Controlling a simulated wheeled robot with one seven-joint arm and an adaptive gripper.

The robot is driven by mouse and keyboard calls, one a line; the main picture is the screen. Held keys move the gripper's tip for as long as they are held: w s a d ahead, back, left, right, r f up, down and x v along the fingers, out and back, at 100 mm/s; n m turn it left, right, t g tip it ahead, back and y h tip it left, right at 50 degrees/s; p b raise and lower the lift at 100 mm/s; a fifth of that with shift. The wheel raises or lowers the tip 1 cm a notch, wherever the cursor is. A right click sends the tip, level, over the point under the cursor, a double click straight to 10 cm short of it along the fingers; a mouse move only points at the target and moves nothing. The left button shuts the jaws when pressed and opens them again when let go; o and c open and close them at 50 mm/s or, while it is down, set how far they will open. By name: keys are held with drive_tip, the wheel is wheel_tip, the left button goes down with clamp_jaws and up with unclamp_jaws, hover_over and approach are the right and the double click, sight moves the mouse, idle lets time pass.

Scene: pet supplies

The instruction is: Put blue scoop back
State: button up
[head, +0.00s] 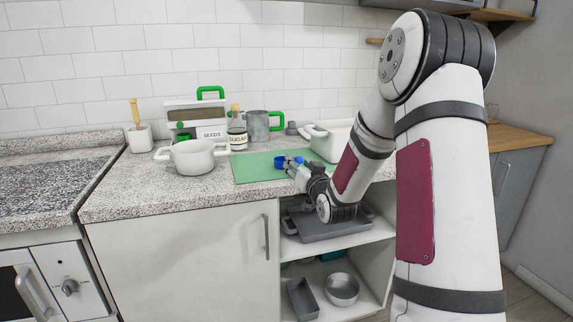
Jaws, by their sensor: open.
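The blue scoop (281,162) is on or just above the green mat (250,170) on the speckled counter. My gripper (292,167) is open at the scoop, reaching in from the right and front. Its fingers overlap the scoop in the picture and hide part of it. I cannot tell whether the fingers touch the scoop. A white container labelled SEEDS (211,133) with green handles stands behind, to the left of the scoop.
A white pot (193,157) stands left of the mat. A sugar bottle (237,135) and a grey canister with a green handle (257,126) stand behind it. The counter's front left (130,190) is clear.

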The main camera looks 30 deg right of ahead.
drive_tip(key=x, duration=0.4)
drive_tip(key=shift+w+f, duration=0.15)
drive_tip(key=shift+f, duration=0.1)
drive_tip(key=shift+c, duration=0.4)
clamp_jaws()
drive_tip(key=shift+r, duration=0.15)
